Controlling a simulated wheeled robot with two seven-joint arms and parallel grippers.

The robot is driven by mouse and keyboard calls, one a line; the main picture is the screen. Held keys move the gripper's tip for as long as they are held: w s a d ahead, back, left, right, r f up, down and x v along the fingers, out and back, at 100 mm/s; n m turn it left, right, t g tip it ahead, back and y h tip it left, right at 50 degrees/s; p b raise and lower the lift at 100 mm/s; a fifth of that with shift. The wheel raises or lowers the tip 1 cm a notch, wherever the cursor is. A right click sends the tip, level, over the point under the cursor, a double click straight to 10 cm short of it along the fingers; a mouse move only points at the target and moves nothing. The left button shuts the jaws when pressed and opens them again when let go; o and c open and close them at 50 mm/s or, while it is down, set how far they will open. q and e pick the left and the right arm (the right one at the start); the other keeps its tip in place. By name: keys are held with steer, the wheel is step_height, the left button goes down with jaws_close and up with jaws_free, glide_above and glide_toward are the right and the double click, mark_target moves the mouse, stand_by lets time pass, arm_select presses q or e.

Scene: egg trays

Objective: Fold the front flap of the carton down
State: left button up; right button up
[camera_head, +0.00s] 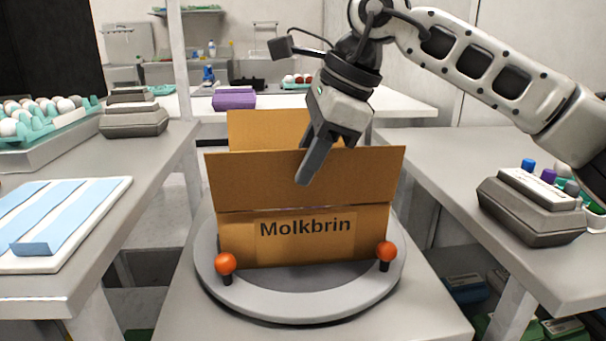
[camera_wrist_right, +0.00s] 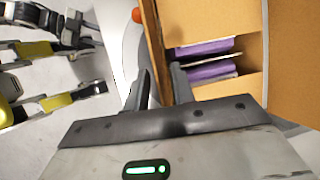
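The brown carton (camera_head: 235,237), labelled Molkbrin, stands on a round grey turntable (camera_head: 208,285). Its front flap (camera_head: 250,178) stands upright above the front wall. The back flap (camera_head: 265,125) also stands up behind it. My right gripper (camera_head: 309,170) reaches down over the front flap's top edge; one finger is in front and the other is mostly hidden. In the wrist view the fingers (camera_wrist_right: 160,85) lie on both sides of the flap (camera_wrist_right: 152,45), with little gap around it; I cannot tell if they grip it. Purple packs (camera_wrist_right: 205,68) lie inside the carton. My left gripper is not in view.
Two orange balls on short dark posts, a left one (camera_head: 226,263) and a right one (camera_head: 386,250), stand at the turntable's front. Side tables hold a blue-striped white board (camera_head: 118,190), egg trays (camera_head: 55,140) and a grey device (camera_head: 520,215).

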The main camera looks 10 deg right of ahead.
steer(key=shift+x, duration=0.8)
jaws_close()
stand_by(0.9)
